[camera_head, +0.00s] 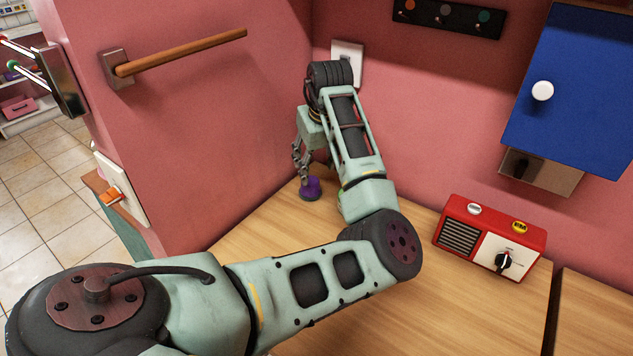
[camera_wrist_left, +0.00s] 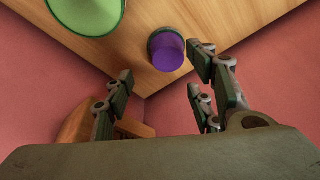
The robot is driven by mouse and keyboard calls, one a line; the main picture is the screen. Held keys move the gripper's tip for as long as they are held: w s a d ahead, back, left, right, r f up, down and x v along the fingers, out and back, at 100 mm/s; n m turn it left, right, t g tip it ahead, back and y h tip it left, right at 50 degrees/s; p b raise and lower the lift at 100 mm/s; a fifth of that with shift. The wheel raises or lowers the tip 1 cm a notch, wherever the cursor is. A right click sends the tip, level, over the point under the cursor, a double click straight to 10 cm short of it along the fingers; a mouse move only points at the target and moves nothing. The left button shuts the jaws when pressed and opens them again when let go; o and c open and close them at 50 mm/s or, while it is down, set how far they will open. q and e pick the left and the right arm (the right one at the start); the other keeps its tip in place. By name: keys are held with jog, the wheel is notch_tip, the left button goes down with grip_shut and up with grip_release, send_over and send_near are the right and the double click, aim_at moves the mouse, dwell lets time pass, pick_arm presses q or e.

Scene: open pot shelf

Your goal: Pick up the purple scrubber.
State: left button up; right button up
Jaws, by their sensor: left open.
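The purple scrubber (camera_head: 310,187) stands on the wooden counter near the back corner. It also shows in the left wrist view (camera_wrist_left: 167,52) as a round purple top with a dark rim. My left gripper (camera_head: 302,172) points down just above and beside it in the head view. In the left wrist view the fingers of my left gripper (camera_wrist_left: 160,90) are spread apart with nothing between them. The scrubber lies beyond the fingertips, closer to the right-hand finger. I cannot tell whether a finger touches it. My right gripper is not in view.
A green round object (camera_wrist_left: 88,12) stands on the counter beside the scrubber. A red radio-like box (camera_head: 490,236) sits to the right. Pink walls close in the back corner. A blue cabinet door (camera_head: 575,90) hangs at upper right. The counter (camera_head: 260,225) is bare left of my arm.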

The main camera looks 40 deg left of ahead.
aim_at(312, 181)
pick_arm(q)
jog(key=x, duration=0.4)
jog(key=s+x, duration=0.1)
jog(key=x, duration=0.1)
jog(key=shift+f+p, duration=0.1)
jog(key=shift+p, duration=0.2)
jog(key=shift+c, duration=0.6)
jog(key=c, duration=1)
jog(key=shift+c, duration=0.3)
